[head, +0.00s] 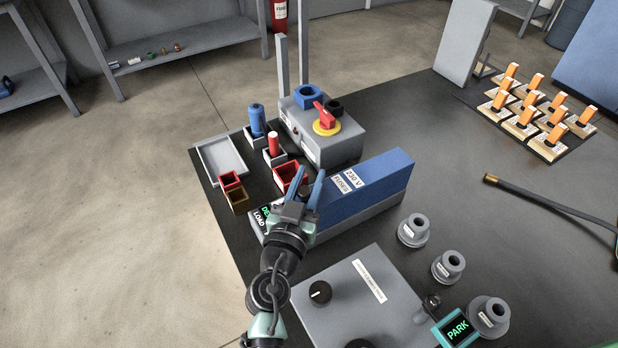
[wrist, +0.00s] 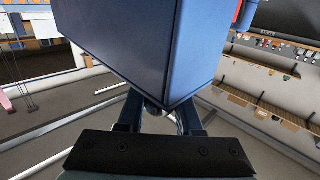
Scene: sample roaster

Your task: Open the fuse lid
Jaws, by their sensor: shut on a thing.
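The fuse lid (head: 378,188) is a long blue cover labelled "230 V FUSES". It lies along a grey base (head: 362,220) on the dark bench, with no clear gap showing between them. My gripper (head: 318,188) is at the lid's left end, its blue fingers pointing up beside it. In the wrist view the blue lid (wrist: 150,45) fills the upper middle, a corner pointing down between the fingers. My gripper (wrist: 158,115) is shut on the lid at that end; the exact contact is partly hidden.
A grey box with a red switch (head: 324,116) stands behind the lid, near small red bins (head: 290,178). A grey panel with a black knob (head: 320,292) is in front. Grey round fittings (head: 413,230) stand to the right.

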